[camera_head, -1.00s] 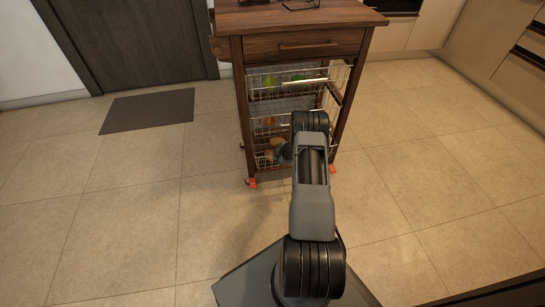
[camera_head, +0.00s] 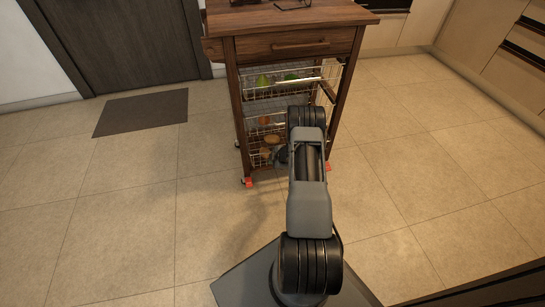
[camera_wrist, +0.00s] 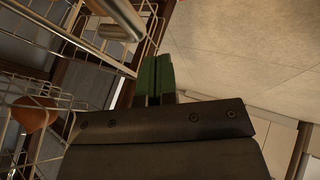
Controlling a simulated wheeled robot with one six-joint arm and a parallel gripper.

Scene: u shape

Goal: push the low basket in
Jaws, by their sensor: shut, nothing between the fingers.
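The low basket (camera_head: 258,158) is a wire basket at the bottom of a wooden cart (camera_head: 290,20) in the head view. Brownish round items show in it, and my arm covers its right part. My gripper (camera_wrist: 156,76) shows green fingertips pressed together in the wrist view, with nothing between them. In the head view its end is mostly hidden by my arm, close to the front of the lower baskets. Wires and an orange-brown item (camera_wrist: 34,115) show left of the fingers in the wrist view. I cannot tell whether the fingers touch a basket.
An upper wire basket (camera_head: 262,94) holds green items. A wooden drawer (camera_head: 300,46) sits above it. The cart stands on feet with red parts (camera_head: 249,183). A dark mat (camera_head: 140,113) lies at left. The floor right of the cart is clear. A metal bar (camera_wrist: 122,18) is near my fingers.

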